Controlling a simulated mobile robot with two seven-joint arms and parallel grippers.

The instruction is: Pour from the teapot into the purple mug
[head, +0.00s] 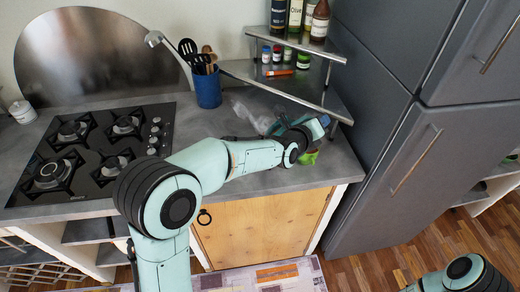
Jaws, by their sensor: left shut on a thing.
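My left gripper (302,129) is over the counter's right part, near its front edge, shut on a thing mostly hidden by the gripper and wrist. I take this thing to be the teapot, but its outline cannot be made out. A pale, see-through shape (256,120) shows just left of the gripper; I cannot tell whether it is part of the teapot. A small green object (310,157) shows just below the gripper, partly covered. I cannot make out the purple mug. My right arm shows only at the bottom right; its gripper is out of view.
A blue utensil holder (207,88) stands behind the arm. A black gas hob (95,150) fills the counter's left part. A metal corner shelf (292,92) with jars and bottles stands behind the gripper. A tall grey fridge (405,150) closes off the right side.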

